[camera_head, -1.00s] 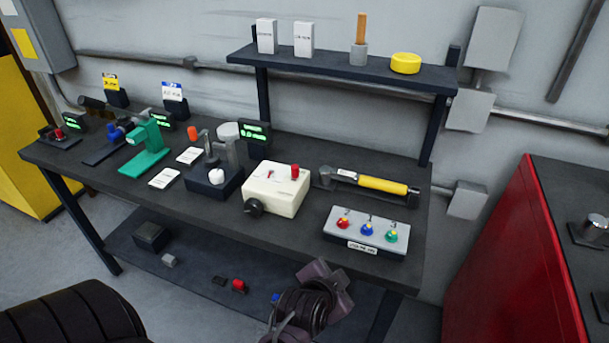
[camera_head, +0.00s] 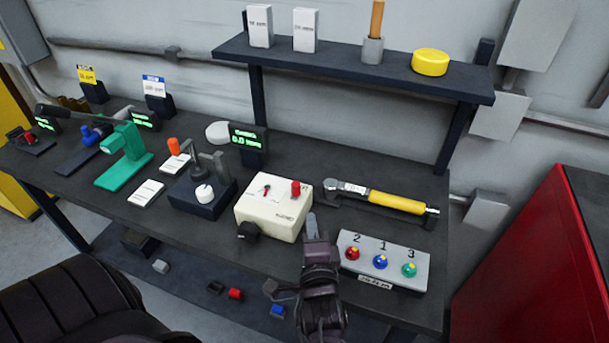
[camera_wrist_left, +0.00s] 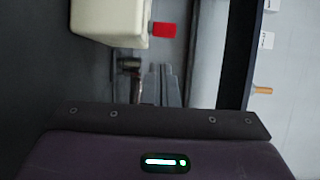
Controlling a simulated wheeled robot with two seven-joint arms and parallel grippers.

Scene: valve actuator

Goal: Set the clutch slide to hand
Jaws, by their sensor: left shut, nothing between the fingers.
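A cream box (camera_head: 268,214) stands on the dark bench, with a red knob (camera_head: 295,188) on its top, a small slot with a red mark (camera_head: 265,191) and a black knob (camera_head: 248,231) on its front. I cannot tell for sure which part is the clutch slide. My left gripper (camera_head: 312,225) is shut and empty, just right of the box's front corner and apart from the red knob. In the left wrist view the cream box (camera_wrist_left: 105,18) and red knob (camera_wrist_left: 164,29) lie beyond the closed fingers (camera_wrist_left: 165,85). My right gripper is not in view.
A panel with red, blue and green numbered knobs (camera_head: 382,262) sits right of the gripper. A yellow-handled tool (camera_head: 395,202) lies behind it. A dark stand with a white knob (camera_head: 202,197) is left of the box. A shelf (camera_head: 350,66) hangs above the back.

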